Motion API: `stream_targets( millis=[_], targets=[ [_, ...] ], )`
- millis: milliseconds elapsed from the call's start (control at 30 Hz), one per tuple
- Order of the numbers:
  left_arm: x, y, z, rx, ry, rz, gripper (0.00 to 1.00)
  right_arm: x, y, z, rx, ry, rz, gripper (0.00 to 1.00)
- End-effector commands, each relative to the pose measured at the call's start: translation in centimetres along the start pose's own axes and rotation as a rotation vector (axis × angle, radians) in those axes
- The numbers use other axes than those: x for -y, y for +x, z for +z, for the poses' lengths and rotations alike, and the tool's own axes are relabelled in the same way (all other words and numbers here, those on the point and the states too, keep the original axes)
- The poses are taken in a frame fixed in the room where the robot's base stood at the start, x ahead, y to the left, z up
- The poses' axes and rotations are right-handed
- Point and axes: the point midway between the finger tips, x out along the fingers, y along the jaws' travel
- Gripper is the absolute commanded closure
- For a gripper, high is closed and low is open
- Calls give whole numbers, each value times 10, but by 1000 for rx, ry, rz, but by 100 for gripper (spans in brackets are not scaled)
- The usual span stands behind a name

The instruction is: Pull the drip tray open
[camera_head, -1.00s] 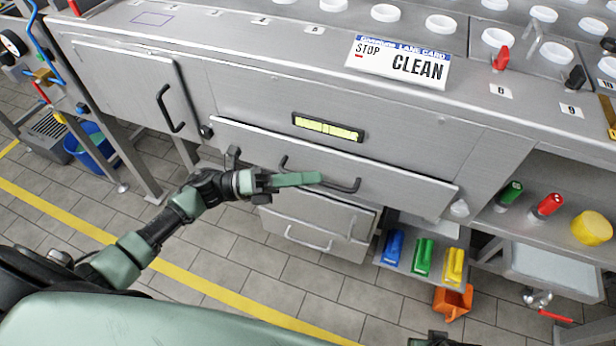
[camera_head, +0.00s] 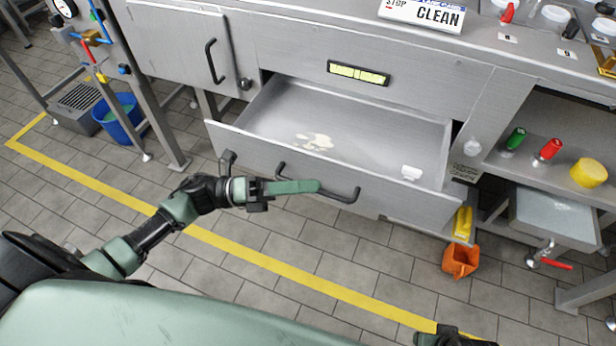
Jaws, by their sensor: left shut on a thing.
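The drip tray (camera_head: 265,150) is a wide grey metal drawer under the counter. It stands pulled out, so its inside shows, with a pale spill (camera_head: 315,142) and a small white block (camera_head: 411,173) on its floor. Its dark bar handle (camera_head: 345,195) is on the front panel. My left gripper (camera_head: 312,187) is shut on the handle near its middle, and its green finger hides part of the bar. Only a dark bit of my right arm's end (camera_head: 448,338) shows at the bottom edge; its jaws cannot be made out.
An orange bin (camera_head: 460,262) and a yellow-handled thing (camera_head: 462,224) are below the tray's right end. A shelf at right holds green, red and yellow items. A blue bucket (camera_head: 120,122) stands at far left. The tiled floor before the tray is clear, crossed by a yellow line.

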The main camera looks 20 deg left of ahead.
Motion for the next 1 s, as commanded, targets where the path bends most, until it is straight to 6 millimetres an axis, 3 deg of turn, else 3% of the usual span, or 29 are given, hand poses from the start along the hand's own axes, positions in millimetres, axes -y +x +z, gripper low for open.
stream_targets(
  millis=[500, 533, 867, 1000],
  targets=[
    [2, -2, -3, -2, 2, 1, 100, 0, 5, 2, 5, 0, -1, 64],
    [2, -2, -3, -2, 1, 1, 81, 1, 5, 2, 5, 0, -1, 64],
    [2, -2, -3, -1, 1, 0, 80, 1, 4, 1, 2, -1, -2, 64],
    [1, -15, -4, -1, -2, 2, 80, 1, 3, 0, 1, -1, -2, 64]
  ],
)
